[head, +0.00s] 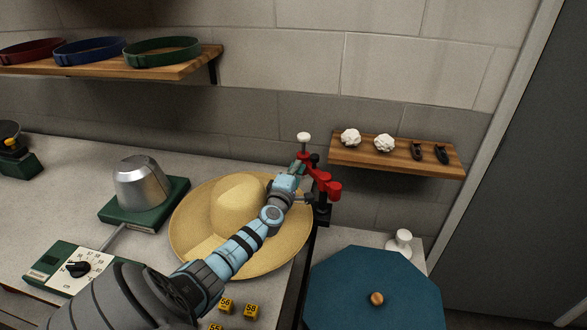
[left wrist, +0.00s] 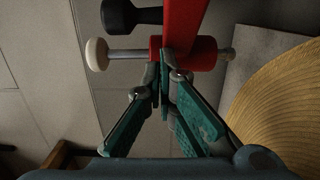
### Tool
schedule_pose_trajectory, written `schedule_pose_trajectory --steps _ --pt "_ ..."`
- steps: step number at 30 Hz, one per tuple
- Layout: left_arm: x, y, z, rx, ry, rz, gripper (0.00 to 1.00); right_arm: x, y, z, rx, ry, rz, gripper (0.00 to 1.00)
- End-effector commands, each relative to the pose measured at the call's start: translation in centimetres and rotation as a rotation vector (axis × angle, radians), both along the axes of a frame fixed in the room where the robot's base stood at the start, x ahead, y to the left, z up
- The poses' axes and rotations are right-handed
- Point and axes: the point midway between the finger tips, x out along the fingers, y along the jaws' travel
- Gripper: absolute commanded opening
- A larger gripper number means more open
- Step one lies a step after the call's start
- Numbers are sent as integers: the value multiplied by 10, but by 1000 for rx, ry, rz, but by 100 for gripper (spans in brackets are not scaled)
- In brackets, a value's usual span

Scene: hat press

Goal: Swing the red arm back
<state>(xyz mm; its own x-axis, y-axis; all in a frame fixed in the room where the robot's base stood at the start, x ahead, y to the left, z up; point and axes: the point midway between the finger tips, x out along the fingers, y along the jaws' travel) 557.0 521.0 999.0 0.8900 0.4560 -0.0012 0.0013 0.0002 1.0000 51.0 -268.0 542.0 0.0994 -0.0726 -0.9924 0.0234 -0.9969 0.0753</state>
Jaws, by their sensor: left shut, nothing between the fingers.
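The red arm (head: 326,184) stands on a black post at the table's back right corner, beside the straw hat (head: 235,203). It carries a white knob (head: 303,137) on its upper left end. My left gripper (head: 299,167) reaches over the hat's brim to the red arm's left end. In the left wrist view my left gripper (left wrist: 163,74) has its teal fingers closed, with nothing between them. Its tips are right at the red arm (left wrist: 187,22) and its cross rod; I cannot tell if they touch. The white knob (left wrist: 97,54) is left of the tips. My right gripper is not in view.
A wooden wall shelf (head: 398,154) holds white flowers and dark clips, just right of the red arm. A blue octagonal lid (head: 372,290) is at front right. A metal dome (head: 139,183) on a green base and a dial box (head: 78,269) stand left.

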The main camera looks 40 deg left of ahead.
Motion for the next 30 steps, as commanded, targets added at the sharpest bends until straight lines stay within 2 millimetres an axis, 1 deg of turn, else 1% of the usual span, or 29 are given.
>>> schedule_pose_trajectory --steps 1,3,12,18,30 --pt "3 2 -2 4 2 -28 0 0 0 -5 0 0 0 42" --pt "8 2 -2 -1 -2 -28 0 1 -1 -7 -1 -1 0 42" --pt "22 3 -1 0 -1 -27 0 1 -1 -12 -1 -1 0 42" --pt "26 3 0 0 -1 -26 0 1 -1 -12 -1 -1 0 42" --pt "27 3 0 0 -1 -25 0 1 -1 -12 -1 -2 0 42"
